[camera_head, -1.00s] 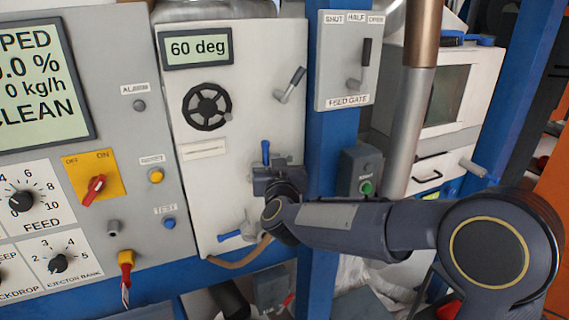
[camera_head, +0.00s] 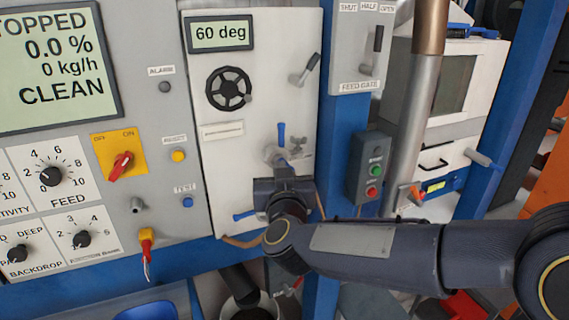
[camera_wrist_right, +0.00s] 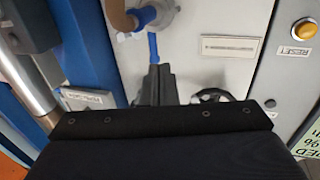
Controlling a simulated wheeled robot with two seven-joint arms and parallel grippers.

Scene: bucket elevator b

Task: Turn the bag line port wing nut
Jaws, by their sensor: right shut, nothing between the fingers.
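My right gripper (camera_head: 283,168) is in front of the lower part of the white panel, its narrow shut fingers pointing up toward a pipe fitting. In the right wrist view the shut fingers (camera_wrist_right: 157,72) are empty and end close to a blue lever; contact cannot be told. The blue lever (camera_head: 281,133) stands upright above a grey round fitting (camera_head: 274,154); it also shows in the wrist view (camera_wrist_right: 153,45). A small grey wing-shaped piece (camera_head: 297,144), probably the wing nut, sits just right of the lever. My left gripper is out of view.
The panel also bears a black handwheel (camera_head: 229,89), a lever (camera_head: 305,72) and a lower blue handle (camera_head: 244,215), partly hidden by my gripper. A button box (camera_head: 370,168) and a steel pipe (camera_head: 411,125) stand to the right. A red switch (camera_head: 121,165) is at left.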

